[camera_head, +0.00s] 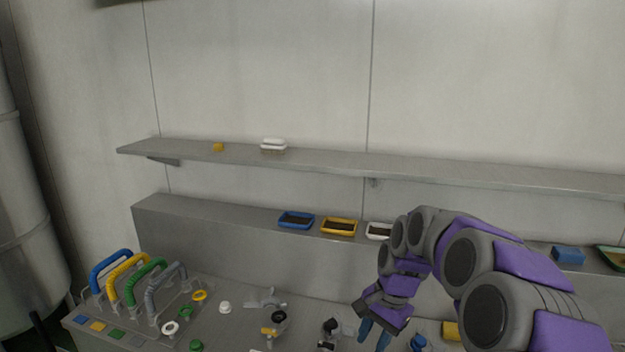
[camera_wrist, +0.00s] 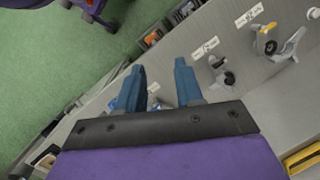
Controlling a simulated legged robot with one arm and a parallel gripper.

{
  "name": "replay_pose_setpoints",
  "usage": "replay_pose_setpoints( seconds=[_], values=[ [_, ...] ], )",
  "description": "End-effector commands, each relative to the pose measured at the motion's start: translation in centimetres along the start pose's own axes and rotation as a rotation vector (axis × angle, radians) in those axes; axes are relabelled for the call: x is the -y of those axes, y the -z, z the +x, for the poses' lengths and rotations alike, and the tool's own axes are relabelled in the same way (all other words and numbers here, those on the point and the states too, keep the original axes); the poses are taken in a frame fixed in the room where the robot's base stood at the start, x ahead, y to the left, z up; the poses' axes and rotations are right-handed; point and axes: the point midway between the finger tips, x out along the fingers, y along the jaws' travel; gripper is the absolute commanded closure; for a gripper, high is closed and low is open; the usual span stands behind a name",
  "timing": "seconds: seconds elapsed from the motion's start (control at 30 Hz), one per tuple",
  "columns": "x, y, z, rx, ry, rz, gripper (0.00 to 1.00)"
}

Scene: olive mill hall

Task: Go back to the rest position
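My gripper (camera_head: 376,330) is at the end of my purple and grey arm, in the lower right of the head view. It points down over the right part of the grey workbench. In the wrist view my gripper (camera_wrist: 160,88) shows two blue fingers spread apart with nothing between them. The fingers are above the bench's front edge, near small labelled fittings. The fingertips are partly cut off at the bottom of the head view.
The bench holds coloured handles (camera_head: 127,278), a white knob (camera_head: 225,307) and a valve fitting (camera_head: 273,318). A ledge behind carries a blue tray (camera_head: 296,220), a yellow tray (camera_head: 339,227) and a blue block (camera_head: 568,255). A shelf (camera_head: 330,162) runs above. Green floor (camera_wrist: 50,70) lies beyond the bench.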

Motion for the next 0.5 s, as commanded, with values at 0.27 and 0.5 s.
replay_pose_setpoints(
  seconds=[0.27,0.5],
  values=[
    [-5.2,-8.1,0.2,-0.008,-0.057,-0.281,0.64],
    [-11.4,-13.9,1.9,-0.011,-0.125,-0.478,0.64]
  ],
)
